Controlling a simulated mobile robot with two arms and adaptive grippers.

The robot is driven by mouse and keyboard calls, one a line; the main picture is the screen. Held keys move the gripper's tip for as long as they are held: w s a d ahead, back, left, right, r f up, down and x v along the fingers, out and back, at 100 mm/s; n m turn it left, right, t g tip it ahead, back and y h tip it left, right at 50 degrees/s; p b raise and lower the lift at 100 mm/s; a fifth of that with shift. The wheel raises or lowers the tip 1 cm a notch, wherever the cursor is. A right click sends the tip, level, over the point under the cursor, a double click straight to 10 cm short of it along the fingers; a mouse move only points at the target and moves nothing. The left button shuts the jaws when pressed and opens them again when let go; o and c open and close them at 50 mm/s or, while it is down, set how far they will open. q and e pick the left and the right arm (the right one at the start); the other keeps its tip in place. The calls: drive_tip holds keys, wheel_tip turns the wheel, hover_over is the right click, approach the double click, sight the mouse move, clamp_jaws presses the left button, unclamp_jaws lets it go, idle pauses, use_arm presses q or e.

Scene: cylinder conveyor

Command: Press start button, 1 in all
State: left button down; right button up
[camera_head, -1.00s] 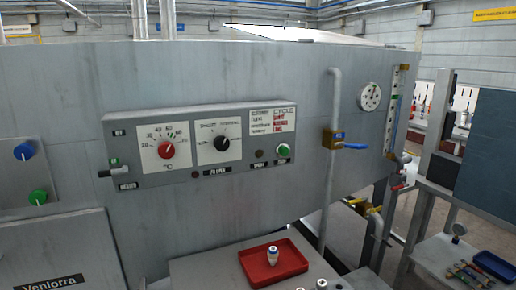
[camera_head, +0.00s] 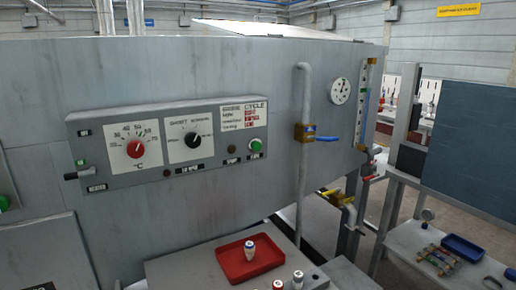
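A grey control panel (camera_head: 110,165) is fixed to the front of the big grey machine in the head view. A round green button (camera_head: 256,145) sits near the panel's lower right corner, with a small dark label under it. Left of it are a dark round fitting (camera_head: 231,149), a black knob (camera_head: 192,140) and a red knob (camera_head: 135,149) on white dials. The small labels are too blurred to read surely. Neither of my grippers shows in this view.
A red tray (camera_head: 228,268) with a small white-topped cylinder (camera_head: 249,250) lies on a grey surface below the panel. A vertical pipe with a blue-handled valve (camera_head: 326,139) stands right of the panel. A side table with a blue tray (camera_head: 462,247) is at far right.

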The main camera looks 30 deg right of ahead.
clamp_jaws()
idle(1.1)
